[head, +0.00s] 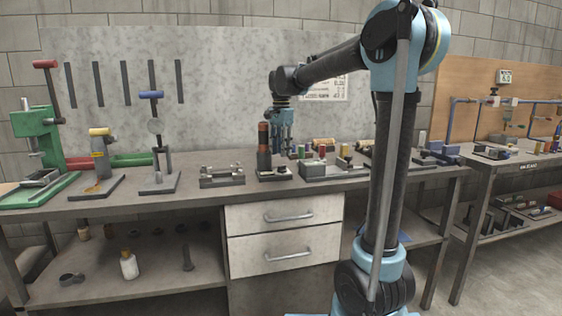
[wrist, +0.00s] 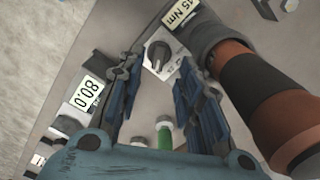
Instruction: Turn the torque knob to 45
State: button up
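The torque knob (wrist: 157,55) is dark and round with a light pointer mark. It sits on a pale dial plate (wrist: 152,72) in the wrist view. Beside it a label (wrist: 182,14), partly cut off at the top, seems to read 15 Nm. My gripper (wrist: 163,62) is open, with one blue finger to the left of the knob and one to the right. I cannot tell whether either finger touches it. In the head view my gripper (head: 283,122) points down over the bench, behind an orange-and-black cylinder (head: 264,146). The knob cannot be made out there.
The orange-and-black cylinder stands close to the right finger in the wrist view. A display (wrist: 83,92) reading 80.0 lies to the left. Small coloured cylinders, including a green one (wrist: 165,133), are near. Fixtures and a grey box (head: 313,168) crowd the bench (head: 130,202).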

aim_at(282, 166)
notch_tip(282, 166, up, 6)
dwell(0.4)
jog(key=s+d+f+n+t, duration=0.1)
jog(key=s+d+f+n, duration=0.2)
jog(key=s+d+f, duration=0.8)
jog(key=s+d+f+n+t, duration=0.1)
jog(key=s+d+f+n, duration=0.3)
jog(key=s+d+f, duration=0.65)
jog(key=s+f+n, duration=0.2)
jog(key=s+f, duration=0.6)
jog(key=s, duration=0.2)
jog(key=shift+s+d+f, duration=0.15)
jog(key=shift+f, duration=0.05)
